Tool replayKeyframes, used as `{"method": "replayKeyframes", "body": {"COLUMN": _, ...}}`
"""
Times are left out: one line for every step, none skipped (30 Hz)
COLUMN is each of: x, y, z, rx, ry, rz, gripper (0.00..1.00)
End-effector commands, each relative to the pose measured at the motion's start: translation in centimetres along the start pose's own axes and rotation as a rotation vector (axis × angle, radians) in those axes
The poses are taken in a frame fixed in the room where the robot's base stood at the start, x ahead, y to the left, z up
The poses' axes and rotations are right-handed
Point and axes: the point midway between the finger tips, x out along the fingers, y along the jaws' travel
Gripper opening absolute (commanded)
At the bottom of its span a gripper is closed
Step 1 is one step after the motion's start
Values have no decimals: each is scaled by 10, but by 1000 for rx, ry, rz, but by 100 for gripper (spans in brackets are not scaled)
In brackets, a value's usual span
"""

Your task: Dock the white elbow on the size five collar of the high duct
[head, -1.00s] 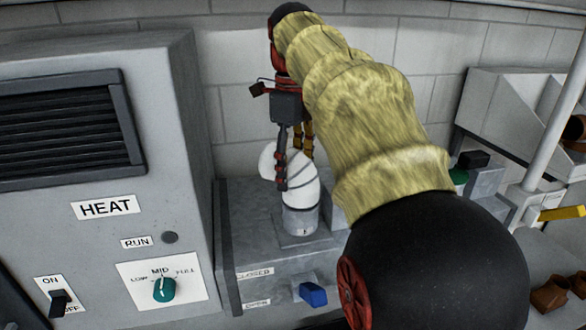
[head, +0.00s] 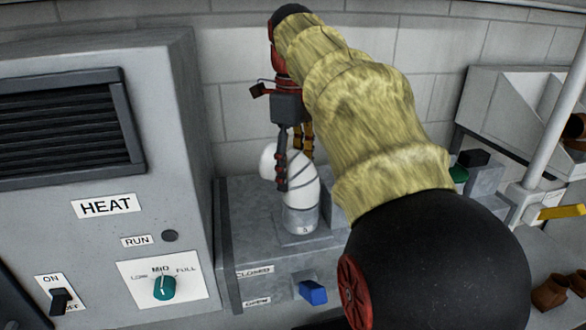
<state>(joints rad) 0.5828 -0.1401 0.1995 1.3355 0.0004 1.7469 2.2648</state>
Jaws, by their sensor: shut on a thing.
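The white elbow (head: 301,193) is a curved pipe with dark seam rings, its upper mouth turned to the left. Its lower end is at a short grey metal collar (head: 300,221) with a small mark, too small to read surely. I cannot tell whether the elbow is fully seated. The collar stands on a square plate on top of the grey duct (head: 250,215). My gripper (head: 293,172) comes down from above and is shut on the elbow's upper bend, one dark finger on the near side. The far fingers are partly hidden.
A large grey heater cabinet (head: 190,120) stands close on the left. A blue lever (head: 313,293) sticks out of the duct's front beside CLOSED and OPEN labels. My arm hides the duct's right part. A pale post (head: 553,120) and yellow handle (head: 563,212) are at right.

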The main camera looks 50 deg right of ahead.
Motion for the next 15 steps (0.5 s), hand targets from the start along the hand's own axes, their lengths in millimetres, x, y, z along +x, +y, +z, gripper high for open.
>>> {"method": "replayKeyframes", "body": {"x": 1, "y": 0, "z": 0, "rx": 0, "ry": 0, "rz": -1, "gripper": 27}}
{"method": "replayKeyframes", "body": {"x": 2, "y": 0, "z": 0, "rx": 0, "ry": 0, "rz": -1, "gripper": 27}}
{"method": "replayKeyframes", "body": {"x": 2, "y": 0, "z": 0, "rx": 0, "ry": 0, "rz": -1, "gripper": 27}}
{"method": "replayKeyframes", "body": {"x": 3, "y": 0, "z": 0, "rx": 0, "ry": 0, "rz": 0, "gripper": 27}}
{"method": "replayKeyframes", "body": {"x": 4, "y": 0, "z": 0, "rx": 0, "ry": 0, "rz": 0, "gripper": 27}}
{"method": "replayKeyframes", "body": {"x": 4, "y": 0, "z": 0, "rx": 0, "ry": 0, "rz": 0, "gripper": 27}}
{"method": "replayKeyframes", "body": {"x": 5, "y": 0, "z": 0, "rx": 0, "ry": 0, "rz": 0, "gripper": 27}}
{"method": "replayKeyframes", "body": {"x": 5, "y": 0, "z": 0, "rx": 0, "ry": 0, "rz": -1, "gripper": 27}}
{"method": "replayKeyframes", "body": {"x": 6, "y": 0, "z": 0, "rx": 0, "ry": 0, "rz": 0, "gripper": 27}}
{"method": "replayKeyframes", "body": {"x": 6, "y": 0, "z": 0, "rx": 0, "ry": 0, "rz": 0, "gripper": 27}}
{"method": "replayKeyframes", "body": {"x": 7, "y": 0, "z": 0, "rx": 0, "ry": 0, "rz": -1, "gripper": 27}}
{"method": "replayKeyframes", "body": {"x": 7, "y": 0, "z": 0, "rx": 0, "ry": 0, "rz": -1, "gripper": 60}}
{"method": "replayKeyframes", "body": {"x": 6, "y": 0, "z": 0, "rx": 0, "ry": 0, "rz": -1, "gripper": 62}}
{"method": "replayKeyframes", "body": {"x": 6, "y": 0, "z": 0, "rx": 0, "ry": -1, "rz": -1, "gripper": 64}}
{"method": "replayKeyframes", "body": {"x": 6, "y": 0, "z": 0, "rx": 0, "ry": -1, "rz": -1, "gripper": 66}}
